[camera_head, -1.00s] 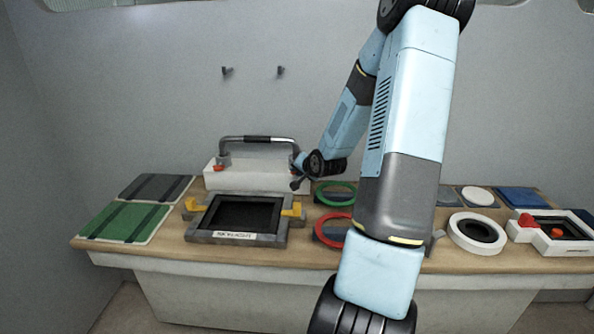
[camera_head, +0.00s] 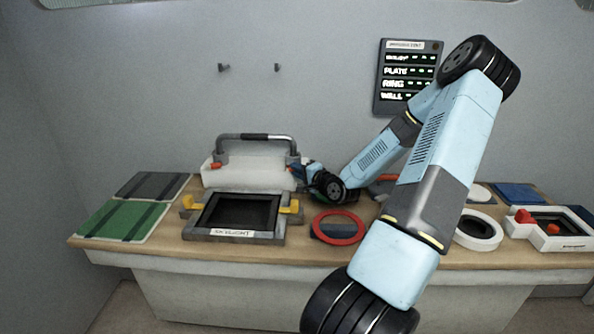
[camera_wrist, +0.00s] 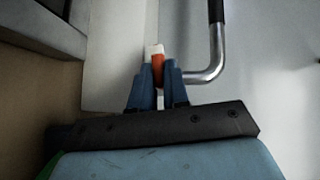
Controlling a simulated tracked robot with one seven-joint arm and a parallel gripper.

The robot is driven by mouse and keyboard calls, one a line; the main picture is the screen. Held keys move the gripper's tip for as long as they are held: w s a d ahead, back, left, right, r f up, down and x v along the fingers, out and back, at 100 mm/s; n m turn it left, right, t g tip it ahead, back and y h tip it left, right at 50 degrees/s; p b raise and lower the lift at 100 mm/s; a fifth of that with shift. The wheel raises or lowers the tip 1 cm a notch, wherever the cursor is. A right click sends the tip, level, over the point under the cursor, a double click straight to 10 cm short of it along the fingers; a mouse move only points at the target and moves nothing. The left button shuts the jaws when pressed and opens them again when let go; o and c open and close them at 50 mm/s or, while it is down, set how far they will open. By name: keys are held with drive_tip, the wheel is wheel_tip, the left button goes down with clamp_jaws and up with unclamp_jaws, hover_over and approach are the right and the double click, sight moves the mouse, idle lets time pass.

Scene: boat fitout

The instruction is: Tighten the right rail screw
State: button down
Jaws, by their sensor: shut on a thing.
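The rail (camera_head: 255,137) is a metal handle with a dark grip, standing on a white block (camera_head: 245,178) at the back of the bench. An orange-red screw sits at each end. The left screw (camera_head: 215,167) is clear of my arm. The right screw (camera_wrist: 158,72) is orange, beside the bent foot of the rail (camera_wrist: 210,70) in the wrist view. My gripper (camera_wrist: 158,80) is shut on it with two blue fingers. In the head view my gripper (camera_head: 299,170) reaches the block's right end from the right. The fingers partly hide the screw.
A dark-framed skylight hatch (camera_head: 192,233) with yellow latches lies in front of the rail. A red ring (camera_head: 316,229) lies right of it, near my arm. Green (camera_head: 120,221) and grey panels (camera_head: 152,186) lie left. A wall display (camera_head: 380,75) hangs behind my arm.

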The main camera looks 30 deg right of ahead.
drive_tip(key=shift+a+f+m+t+y, duration=0.15)
drive_tip(key=shift+a+m+t+y, duration=0.15)
drive_tip(key=shift+a, duration=0.3)
drive_tip(key=c, duration=1.1)
unclamp_jaws()
drive_tip(key=shift+w+d, duration=0.1)
drive_tip(key=shift+w, duration=0.05)
drive_tip(key=shift+d, duration=0.1)
drive_tip(key=shift+d, duration=0.2)
drive_tip(key=v, duration=1.3)
drive_tip(key=shift+s, duration=0.4)
drive_tip(key=shift+f, duration=0.1)
